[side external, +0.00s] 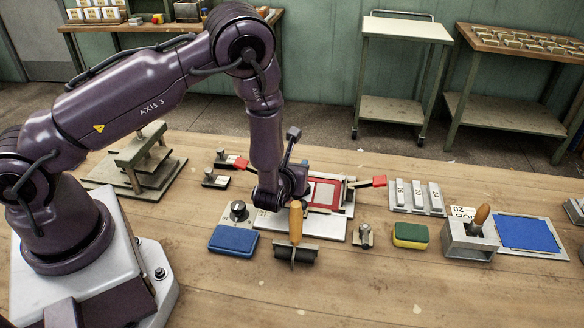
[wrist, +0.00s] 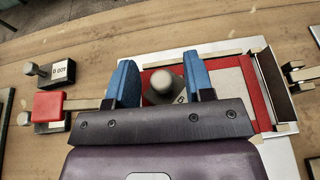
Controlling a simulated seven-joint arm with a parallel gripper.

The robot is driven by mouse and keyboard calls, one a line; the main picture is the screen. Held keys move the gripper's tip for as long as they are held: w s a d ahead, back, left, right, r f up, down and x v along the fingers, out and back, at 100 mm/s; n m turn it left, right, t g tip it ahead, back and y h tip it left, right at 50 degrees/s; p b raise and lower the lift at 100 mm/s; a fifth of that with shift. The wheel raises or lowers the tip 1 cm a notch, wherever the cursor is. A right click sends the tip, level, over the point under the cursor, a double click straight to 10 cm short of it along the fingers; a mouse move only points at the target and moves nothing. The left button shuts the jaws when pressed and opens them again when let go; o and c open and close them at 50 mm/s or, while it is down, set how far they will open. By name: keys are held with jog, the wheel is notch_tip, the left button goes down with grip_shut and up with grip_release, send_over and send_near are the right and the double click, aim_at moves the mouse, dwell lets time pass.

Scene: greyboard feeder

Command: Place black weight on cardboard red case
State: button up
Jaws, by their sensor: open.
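The cardboard red case (wrist: 265,112) shows in the wrist view with a light grey inner panel (wrist: 226,85); it also shows in the side view (side external: 340,186). A black weight with a rounded grey knob (wrist: 166,82) stands over the case's left part. My gripper (wrist: 162,82) is open, with one blue finger on each side of the knob. Its lower body is partly hidden by the gripper. In the side view my gripper (side external: 285,200) is low at the case's left side, and hides that weight.
Two other black labelled weights (wrist: 60,70) (side external: 215,180) lie left of the case, close to a red-ended lever (wrist: 48,105). A wooden-handled roller (side external: 296,235), blue pad (side external: 233,239) and sponge (side external: 410,235) stand in front. Clear tabletop lies along the front.

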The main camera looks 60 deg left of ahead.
jog(key=v, duration=0.7)
jog(key=s+a+r+n+g, duration=0.3)
jog(key=s+r+n+g, duration=0.15)
jog(key=r+n, duration=0.4)
jog(key=s+a+r+n+g, duration=0.3)
jog(key=s+r+n+g, duration=0.15)
jog(key=r+n, duration=0.4)
jog(key=s+d+r+n+t+h, duration=0.4)
jog(key=s+d+r+n+h, duration=0.4)
jog(key=s+r+n+h, duration=0.1)
notch_tip(320, 180, up, 2)
jog(key=shift+s+r+n, duration=0.1)
jog(key=shift+s+n, duration=0.3)
jog(key=shift+n, duration=0.3)
jog(key=shift+d, duration=0.15)
